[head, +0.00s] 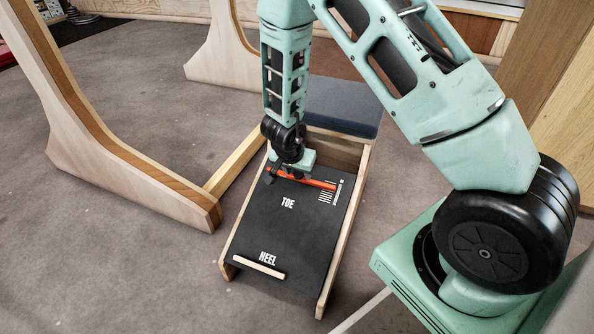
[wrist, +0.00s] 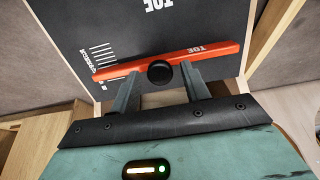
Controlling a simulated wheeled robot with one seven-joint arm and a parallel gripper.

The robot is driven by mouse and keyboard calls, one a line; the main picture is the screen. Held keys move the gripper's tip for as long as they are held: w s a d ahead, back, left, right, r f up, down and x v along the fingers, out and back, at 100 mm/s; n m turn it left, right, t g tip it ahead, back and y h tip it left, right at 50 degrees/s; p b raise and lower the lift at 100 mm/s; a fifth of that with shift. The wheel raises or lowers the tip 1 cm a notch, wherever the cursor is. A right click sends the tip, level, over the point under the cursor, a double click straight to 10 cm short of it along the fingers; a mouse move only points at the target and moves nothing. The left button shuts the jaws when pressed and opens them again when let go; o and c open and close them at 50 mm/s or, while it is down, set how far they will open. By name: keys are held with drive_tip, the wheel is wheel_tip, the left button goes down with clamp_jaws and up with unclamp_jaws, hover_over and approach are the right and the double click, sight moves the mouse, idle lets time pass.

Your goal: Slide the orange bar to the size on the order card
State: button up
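The orange bar (head: 318,183) lies across the upper part of the black measuring board (head: 285,225), above the printed word TOE. It also shows in the wrist view (wrist: 215,52), slightly tilted in the picture, with white lettering near its right end. A round black knob (wrist: 160,73) sits at the bar's edge near its middle. My gripper (head: 287,172) is over the bar; in the wrist view (wrist: 160,76) its fingers stand apart, one on each side of the knob, with gaps showing. A white size scale (wrist: 103,55) is printed beside the bar; its numbers are unreadable. I cannot make out an order card.
The board slopes in a wooden frame (head: 343,235), with a light heel strip (head: 259,267) at its lower end and a dark padded seat (head: 345,105) behind. Curved wooden legs (head: 110,150) stand at left. Grey carpet (head: 120,270) is clear at front left.

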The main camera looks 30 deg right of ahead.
drive_tip(key=p+v, duration=1.2)
drive_tip(key=v, duration=0.5)
drive_tip(key=shift+a+p, duration=0.2)
drive_tip(key=shift+p, duration=0.15)
drive_tip(key=shift+s+r, duration=0.1)
drive_tip(key=shift+r, duration=0.05)
